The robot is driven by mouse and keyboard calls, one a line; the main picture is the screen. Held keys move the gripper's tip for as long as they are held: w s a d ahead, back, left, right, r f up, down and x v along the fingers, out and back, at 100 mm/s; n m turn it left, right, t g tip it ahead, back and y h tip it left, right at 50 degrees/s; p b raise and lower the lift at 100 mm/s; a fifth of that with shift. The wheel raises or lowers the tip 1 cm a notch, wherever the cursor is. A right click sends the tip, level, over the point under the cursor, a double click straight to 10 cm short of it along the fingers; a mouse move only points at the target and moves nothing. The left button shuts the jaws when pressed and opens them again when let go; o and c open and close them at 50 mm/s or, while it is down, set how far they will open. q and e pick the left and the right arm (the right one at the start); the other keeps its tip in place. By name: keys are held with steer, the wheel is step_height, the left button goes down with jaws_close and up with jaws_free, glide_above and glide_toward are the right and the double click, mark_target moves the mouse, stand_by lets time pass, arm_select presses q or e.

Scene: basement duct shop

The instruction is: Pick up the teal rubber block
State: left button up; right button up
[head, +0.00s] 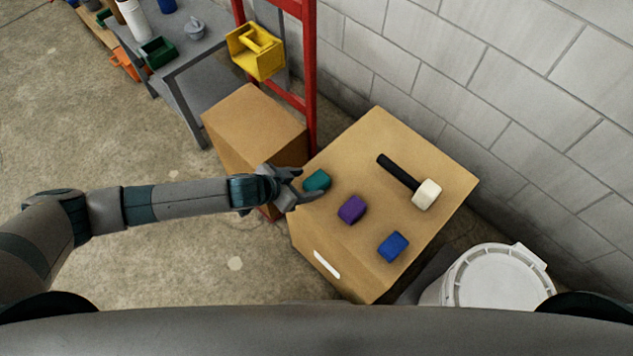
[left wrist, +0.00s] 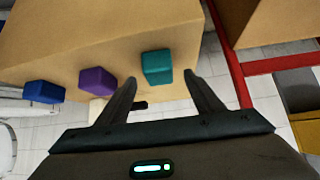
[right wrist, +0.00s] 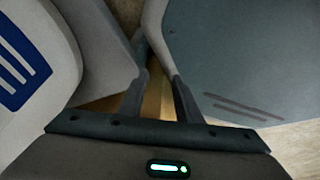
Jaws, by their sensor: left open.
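The teal rubber block (head: 317,180) lies on top of a cardboard box (head: 345,145), near its left edge. My left gripper (head: 307,186) reaches in from the left with its fingers apart, right at the block. In the left wrist view the teal block (left wrist: 157,67) shows just beyond and between the open fingertips (left wrist: 161,78). The jaws are not closed on it; I cannot tell whether a finger touches it. My right gripper (right wrist: 160,78) shows only in the right wrist view, with a gap between its fingers and nothing held.
A purple block (head: 351,209), a blue block (head: 393,246) and a mallet (head: 426,194) with black handle share the box top. A second carton (head: 252,125), a red post (head: 309,70) and a yellow bin (head: 255,52) stand behind. A white bucket (head: 498,278) is at the right.

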mark_target(315, 181)
arm_select(q)
steer(key=shift+w+d+f, duration=0.2)
steer(key=shift+w+d, duration=0.05)
steer(key=shift+d, duration=0.05)
steer(key=shift+w+d+f+p, duration=0.15)
steer(key=shift+w+d+p, duration=0.05)
steer(key=shift+d+p, duration=0.1)
steer(key=x, duration=0.2)
steer(key=shift+w+d+f, duration=0.15)
steer(key=shift+d+f, duration=0.1)
steer(key=shift+f, duration=0.05)
steer(key=shift+w+d+f, duration=0.2)
steer(key=shift+f, duration=0.1)
steer(key=c, duration=1.1)
arm_select(e)
steer(key=shift+g, duration=0.6)
steer(key=s, duration=0.1)
steer(key=s+d, duration=0.1)
steer(key=s, duration=0.2)
steer(key=shift+s+d+f, duration=0.15)
steer(key=shift+d, duration=0.1)
